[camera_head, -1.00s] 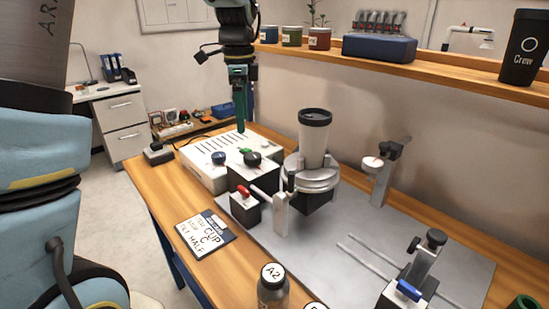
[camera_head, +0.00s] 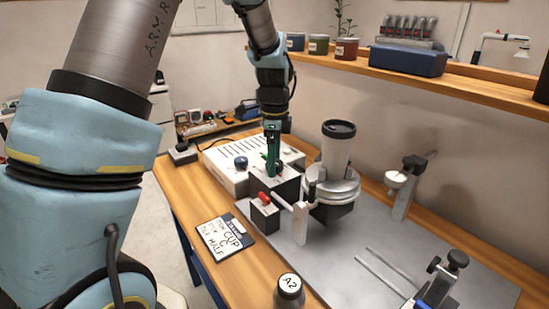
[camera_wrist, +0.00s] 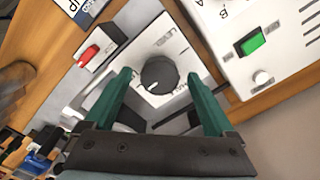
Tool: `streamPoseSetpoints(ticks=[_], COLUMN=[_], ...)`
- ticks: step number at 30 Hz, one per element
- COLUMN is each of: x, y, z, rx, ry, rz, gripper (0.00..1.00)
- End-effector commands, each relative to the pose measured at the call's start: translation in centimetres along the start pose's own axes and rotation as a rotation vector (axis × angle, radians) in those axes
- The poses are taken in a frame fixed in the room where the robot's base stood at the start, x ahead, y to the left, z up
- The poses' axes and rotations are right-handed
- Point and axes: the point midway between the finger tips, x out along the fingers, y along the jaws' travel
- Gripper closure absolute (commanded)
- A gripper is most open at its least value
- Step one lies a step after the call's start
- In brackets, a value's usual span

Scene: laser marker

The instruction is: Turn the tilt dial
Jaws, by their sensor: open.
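The tilt dial (camera_wrist: 159,75) is a round black knob with a white pointer line, on the white marked top of a small box (camera_wrist: 180,48). In the wrist view it lies between and just beyond the tips of my gripper (camera_wrist: 158,76), which is open with its two green fingers apart. In the head view my gripper (camera_head: 271,160) points down over the dark box (camera_head: 275,187) and hides the dial. Whether a finger touches the knob cannot be told.
A box with a red switch (camera_head: 263,198) stands in front of the dial box. The white controller (camera_head: 225,170) lies behind left. A cup (camera_head: 337,150) sits in a rotary holder on the right. A label card (camera_head: 225,238) lies at the bench's front left.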

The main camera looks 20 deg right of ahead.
Motion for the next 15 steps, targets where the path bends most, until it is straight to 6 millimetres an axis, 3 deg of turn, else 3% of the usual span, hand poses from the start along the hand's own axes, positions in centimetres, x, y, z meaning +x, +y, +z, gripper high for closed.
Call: streamPoseSetpoints(ticks=[6,15], x=[0.03,0.02], y=[0.01,0.01], z=[0.0,-0.01], rx=[0.0,0.0], ry=[0.0,0.0], rz=[0.0,0.0], gripper=[0.12,0.46])
